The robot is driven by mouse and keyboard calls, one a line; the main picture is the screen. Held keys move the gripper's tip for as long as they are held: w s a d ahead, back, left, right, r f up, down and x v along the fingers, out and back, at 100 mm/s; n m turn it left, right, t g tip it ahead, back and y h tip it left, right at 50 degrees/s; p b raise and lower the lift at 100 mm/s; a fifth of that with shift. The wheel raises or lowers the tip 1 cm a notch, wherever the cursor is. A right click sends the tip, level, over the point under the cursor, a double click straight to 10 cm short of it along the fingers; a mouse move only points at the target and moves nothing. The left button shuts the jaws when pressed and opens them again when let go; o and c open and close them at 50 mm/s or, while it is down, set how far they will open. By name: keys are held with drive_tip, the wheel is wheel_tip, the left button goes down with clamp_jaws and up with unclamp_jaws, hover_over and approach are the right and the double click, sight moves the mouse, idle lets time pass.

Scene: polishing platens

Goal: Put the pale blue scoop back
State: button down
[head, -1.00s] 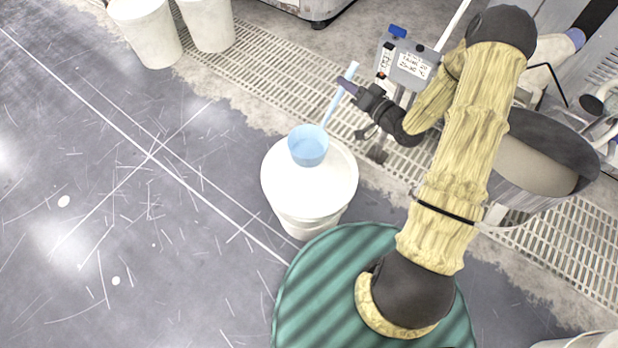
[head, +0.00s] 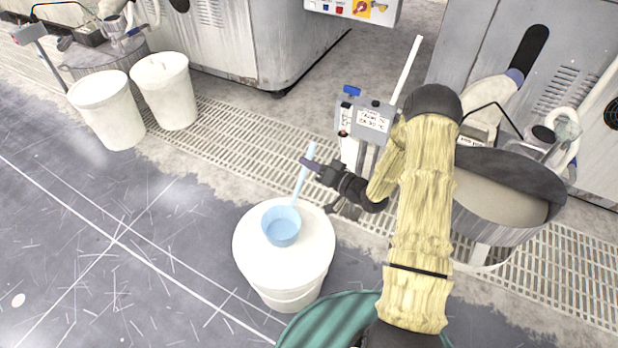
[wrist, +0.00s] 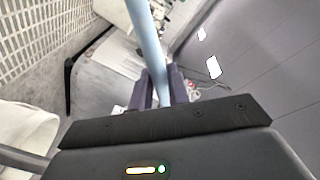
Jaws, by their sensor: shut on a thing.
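The pale blue scoop (head: 281,226) has a round cup and a long handle slanting up to the right. In the head view its cup appears over the white lid of a bucket (head: 300,262); I cannot tell whether it touches the lid. My gripper (head: 309,165) is shut on the scoop's handle near its upper end. In the wrist view the pale blue handle (wrist: 148,45) runs up from between the dark fingers (wrist: 160,90). The scoop's cup is not seen there.
A grey control box (head: 372,118) on a post stands behind my gripper. An open drum (head: 500,215) with pale contents stands to the right of my arm. Two white buckets (head: 108,112) (head: 165,92) stand at the back left.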

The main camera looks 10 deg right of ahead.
drive_tip(key=shift+r, duration=0.1)
wheel_tip(320, 180, down, 4)
drive_tip(key=shift+s+r+b, duration=0.1)
drive_tip(key=shift+b, duration=0.7)
drive_tip(key=c, duration=1.3)
unclamp_jaws()
drive_tip(key=shift+c, duration=0.2)
